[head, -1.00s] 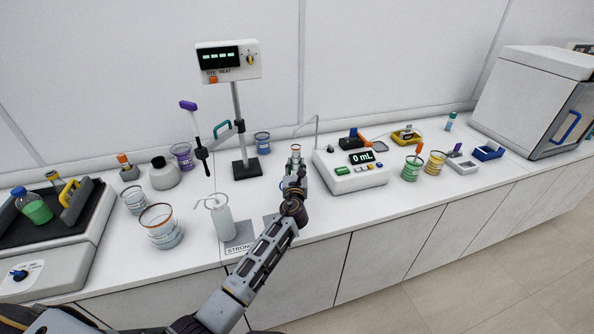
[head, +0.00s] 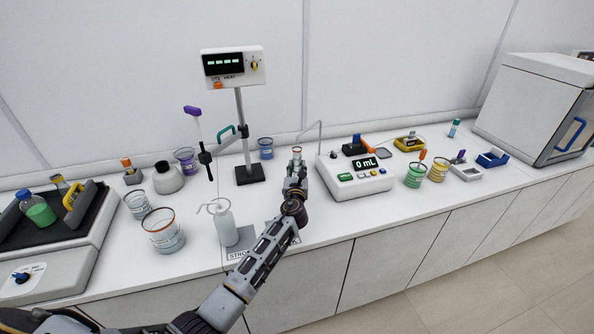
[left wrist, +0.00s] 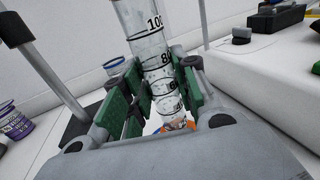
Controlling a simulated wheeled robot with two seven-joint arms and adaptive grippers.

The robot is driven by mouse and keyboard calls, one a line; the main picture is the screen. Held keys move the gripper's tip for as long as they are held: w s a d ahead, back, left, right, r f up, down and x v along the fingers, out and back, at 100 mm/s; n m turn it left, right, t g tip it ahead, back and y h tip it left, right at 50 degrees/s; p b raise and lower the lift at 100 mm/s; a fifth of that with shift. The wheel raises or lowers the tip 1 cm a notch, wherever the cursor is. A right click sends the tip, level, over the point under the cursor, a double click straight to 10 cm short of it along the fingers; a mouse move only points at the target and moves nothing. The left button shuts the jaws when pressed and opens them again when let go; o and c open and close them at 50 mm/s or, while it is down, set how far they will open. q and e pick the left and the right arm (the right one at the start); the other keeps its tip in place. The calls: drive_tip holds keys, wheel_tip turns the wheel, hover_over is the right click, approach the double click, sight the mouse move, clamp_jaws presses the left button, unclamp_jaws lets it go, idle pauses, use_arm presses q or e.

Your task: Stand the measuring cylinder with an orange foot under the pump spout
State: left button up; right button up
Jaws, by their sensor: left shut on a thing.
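The measuring cylinder (head: 297,153) is clear with dark graduation marks, and its upper end shows above my left gripper (head: 296,171) in the head view. In the left wrist view the cylinder (left wrist: 147,38) stands between the green finger pads of the left gripper (left wrist: 155,84), which is shut on it. A bit of its orange foot (left wrist: 174,126) shows low between the fingers. The pump (head: 345,184) is a white box reading 0 mL, just right of the gripper. Its thin bent spout (head: 320,140) rises at its back left corner, close to the cylinder. Whether the foot touches the bench is hidden. My right gripper is out of view.
A stirrer stand with a black base (head: 249,175) is behind left of the gripper. A wash bottle (head: 225,226) and a beaker (head: 163,235) stand left of my arm. Green (head: 415,176) and yellow (head: 438,170) beakers stand right of the pump. Bench in front of the pump is clear.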

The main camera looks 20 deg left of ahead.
use_arm(q)
drive_tip(key=shift+f+b, duration=0.45)
drive_tip(key=shift+f, duration=0.15)
idle(0.5)
drive_tip(key=o, duration=1.1)
drive_tip(key=shift+o, duration=0.2)
drive_tip(key=shift+s, duration=0.1)
drive_tip(key=v, duration=1.2)
idle(0.5)
